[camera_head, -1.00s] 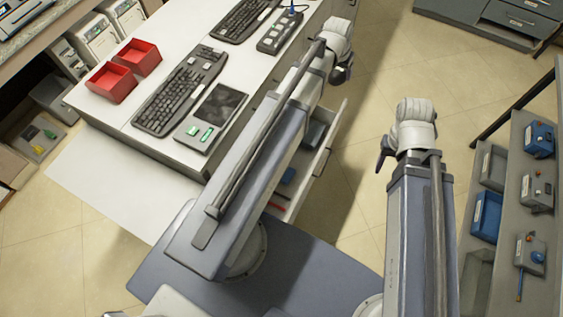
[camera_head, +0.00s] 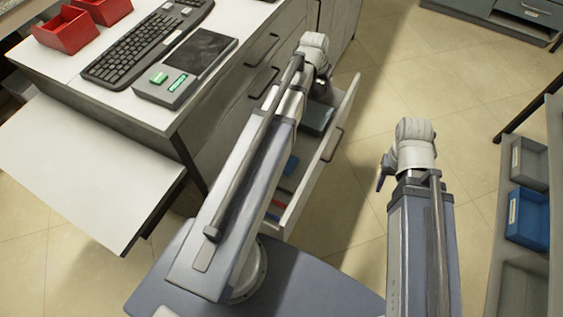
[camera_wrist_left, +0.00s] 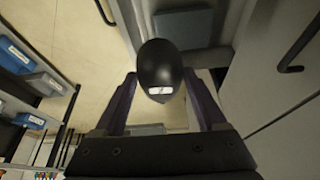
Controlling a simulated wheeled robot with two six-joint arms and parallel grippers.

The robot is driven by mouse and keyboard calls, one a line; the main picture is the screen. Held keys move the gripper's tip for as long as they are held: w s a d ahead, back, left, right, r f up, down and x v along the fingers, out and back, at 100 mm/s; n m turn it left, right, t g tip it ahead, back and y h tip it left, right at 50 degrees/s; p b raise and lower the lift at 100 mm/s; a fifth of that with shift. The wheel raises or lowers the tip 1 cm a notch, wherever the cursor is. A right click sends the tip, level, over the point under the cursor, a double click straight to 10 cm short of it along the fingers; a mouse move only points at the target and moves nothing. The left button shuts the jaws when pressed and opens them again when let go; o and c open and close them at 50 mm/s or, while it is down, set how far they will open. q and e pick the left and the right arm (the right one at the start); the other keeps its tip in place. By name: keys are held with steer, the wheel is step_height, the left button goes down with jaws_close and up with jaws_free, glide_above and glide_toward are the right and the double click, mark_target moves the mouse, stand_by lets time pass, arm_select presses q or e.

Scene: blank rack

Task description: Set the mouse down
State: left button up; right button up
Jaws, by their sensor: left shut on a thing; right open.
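The mouse (camera_wrist_left: 160,66) is dark and rounded, with a small pale label. In the left wrist view it sits between the two fingers of my left gripper (camera_wrist_left: 161,88), which is shut on it. In the head view my left gripper (camera_head: 322,86) is above the far part of an open drawer (camera_head: 335,150) at the desk's side; the mouse cannot be made out there. My right gripper (camera_head: 383,172) is open, hangs apart to the right over the floor, and its fingers are mostly hidden by its wrist.
The drawer holds a dark flat thing (camera_head: 317,117) and a blue thing (camera_head: 291,165). The desk (camera_head: 125,108) carries a keyboard (camera_head: 150,42), a device with a dark screen (camera_head: 188,70) and red trays (camera_head: 66,31). A shelf with a blue bin (camera_head: 528,218) stands right. Floor lies between.

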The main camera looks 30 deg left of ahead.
arm_select(q)
steer(key=b, duration=2.6)
glide_above(298, 145)
steer(key=s, duration=0.2)
step_height(298, 145, down, 28)
steer(key=shift+w, duration=0.25)
step_height(298, 145, down, 6)
steer(key=b, duration=0.6)
steer(key=shift+f, duration=0.15)
step_height(298, 145, down, 4)
steer(key=b, duration=0.3)
steer(key=shift+b, duration=0.3)
steer(key=o, duration=1.5)
